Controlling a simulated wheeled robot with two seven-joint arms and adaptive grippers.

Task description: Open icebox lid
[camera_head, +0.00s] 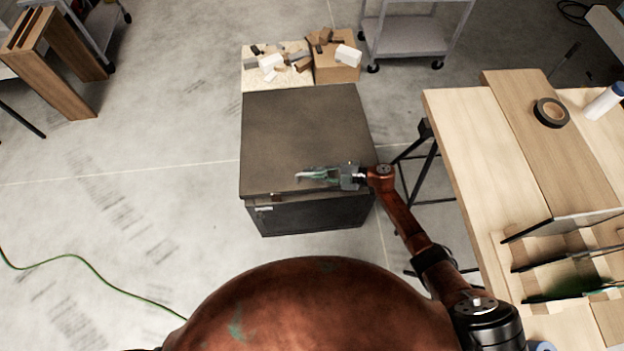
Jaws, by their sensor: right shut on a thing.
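The icebox (310,217) is a dark grey-brown box standing on the floor in the middle of the view. Its flat lid (300,125) lies on top and looks closed, with a thin dark seam along the front and a small latch or handle piece at the front left. My right gripper (304,176) reaches in from the right and lies over the front part of the lid, pointing left. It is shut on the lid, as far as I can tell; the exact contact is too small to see. My left gripper is not in view.
Open boxes of wood scraps (277,68) stand right behind the icebox. A wooden workbench (465,150) with a tape roll (551,112) is close on the right. A grey cart (410,40) stands behind. A green cable (90,268) crosses the clear floor at left.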

